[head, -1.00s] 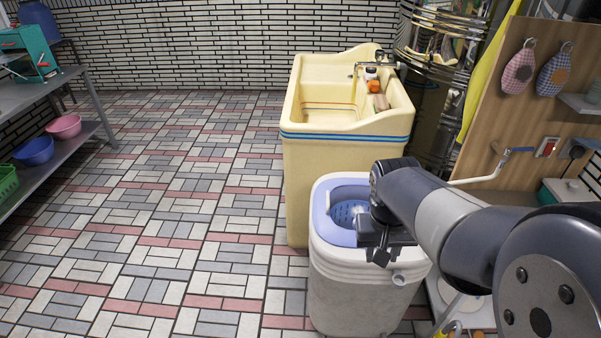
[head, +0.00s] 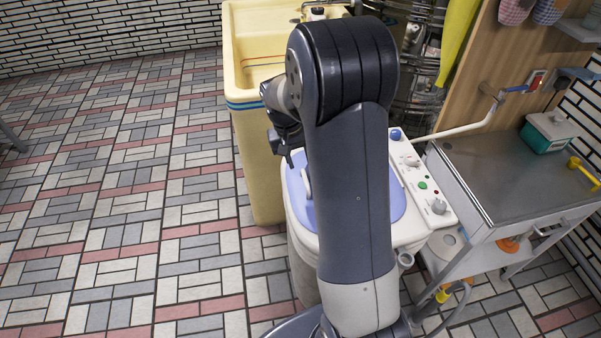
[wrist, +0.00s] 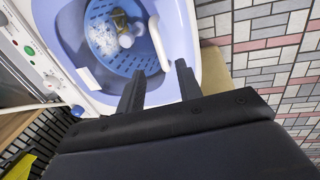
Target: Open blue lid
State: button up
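The washing machine has a white body and a blue lid area (head: 397,200), partly hidden behind my arm in the head view. In the wrist view the blue top (wrist: 185,25) surrounds a blue perforated tub (wrist: 122,62) with a few small items in it. I cannot tell whether a clear panel covers the tub. A pale curved handle (wrist: 160,42) stands on the blue top near its side. My gripper (wrist: 160,67) is open and empty, its fingers spread just short of the handle. In the head view my gripper (head: 285,145) is over the machine's left side.
A control panel (head: 422,180) with knobs is on the machine's right. A cream sink (head: 255,130) stands behind it, close to my gripper. A metal cart (head: 510,175) with a green-and-white box (head: 550,132) is at right. The tiled floor (head: 120,200) at left is clear.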

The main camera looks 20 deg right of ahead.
aim_at(305, 179)
jog(key=f, duration=0.3)
jog(key=d+f, duration=0.1)
jog(key=f, duration=0.3)
jog(key=shift+s+d, duration=0.15)
jog(key=shift+d, duration=0.05)
jog(key=shift+c, duration=0.4)
grip_shut()
